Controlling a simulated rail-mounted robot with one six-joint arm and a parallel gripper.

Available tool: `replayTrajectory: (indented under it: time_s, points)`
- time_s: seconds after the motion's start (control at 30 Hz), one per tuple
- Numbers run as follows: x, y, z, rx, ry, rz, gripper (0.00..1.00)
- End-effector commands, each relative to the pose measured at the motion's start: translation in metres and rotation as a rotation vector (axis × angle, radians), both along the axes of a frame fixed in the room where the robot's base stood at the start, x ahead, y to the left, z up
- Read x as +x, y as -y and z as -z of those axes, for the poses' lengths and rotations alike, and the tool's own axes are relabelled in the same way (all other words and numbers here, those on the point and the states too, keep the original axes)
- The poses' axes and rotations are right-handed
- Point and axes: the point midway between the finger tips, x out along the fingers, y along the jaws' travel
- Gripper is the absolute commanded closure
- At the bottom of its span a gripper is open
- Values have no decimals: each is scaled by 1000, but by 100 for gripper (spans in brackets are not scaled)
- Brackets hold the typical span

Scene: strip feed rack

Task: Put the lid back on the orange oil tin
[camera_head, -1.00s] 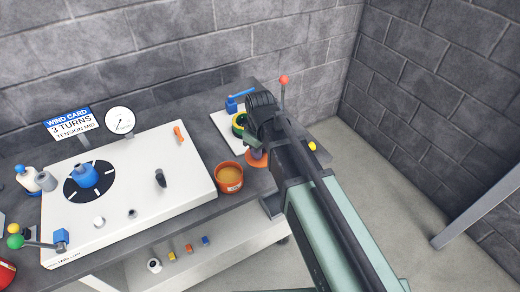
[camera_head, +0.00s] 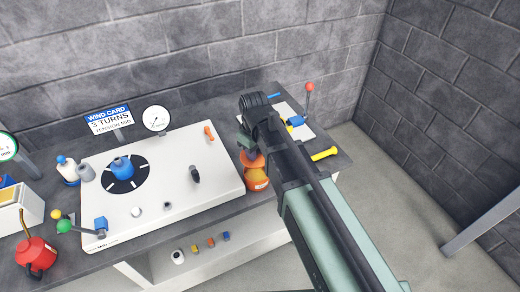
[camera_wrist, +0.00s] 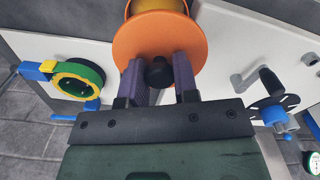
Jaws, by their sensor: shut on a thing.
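The orange oil tin (camera_head: 257,184) stands on the bench just right of the white board, with part of its rim and yellow-brown inside (camera_wrist: 157,4) showing at the top of the wrist view. The orange lid (camera_wrist: 125,45) is a flat disc with a black knob (camera_wrist: 158,72). My gripper (camera_wrist: 160,78) is shut on that knob, one purple finger on each side. In the head view the lid (camera_head: 253,160) hangs over the tin, and my arm hides part of it. The lid overlaps the opening off-centre in the wrist view. I cannot tell the gap between them.
The white board (camera_head: 160,190) with a blue-knobbed dial (camera_head: 122,166) lies left of the tin. A black crank handle (camera_head: 195,174) stands on it close by. A yellow tool (camera_head: 324,154) and a red-topped lever (camera_head: 310,87) are at the right end, near the grey block wall.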

Motion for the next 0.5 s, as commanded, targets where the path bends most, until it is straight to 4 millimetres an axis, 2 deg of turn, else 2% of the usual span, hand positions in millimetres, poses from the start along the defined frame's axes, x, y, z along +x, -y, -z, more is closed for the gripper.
replayTrajectory:
  time_s: [0.27, 0.5]
  points:
    - [0, 0, 8, 0, 0, 2, 95]
    - [0, 0, 37, 0, 0, 1, 95]
